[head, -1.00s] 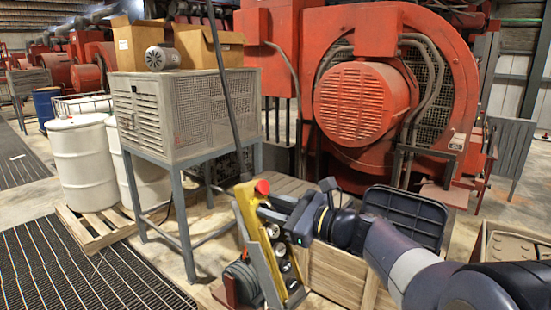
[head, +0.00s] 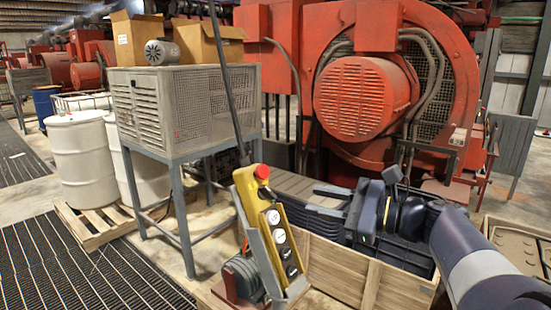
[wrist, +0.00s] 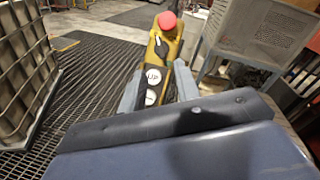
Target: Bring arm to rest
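A yellow push-button pendant (head: 252,207) with a red top button (head: 262,171) leans in a grey holder (head: 287,291) at lower centre of the head view. It also shows upright at the top of the wrist view (wrist: 162,50), with a white button marked UP. My gripper (head: 322,202) is to the right of the pendant, apart from it, over the black bins. Its fingers look spread, with nothing between them. The dark gripper body fills the bottom of the wrist view and hides what lies there.
A wooden crate (head: 335,273) with black bins (head: 312,222) is under my gripper. A grey vented cabinet on legs (head: 150,112) stands left, beside white drums (head: 82,158). A large red machine (head: 360,100) stands behind. Floor grating (head: 70,270) at the left is clear.

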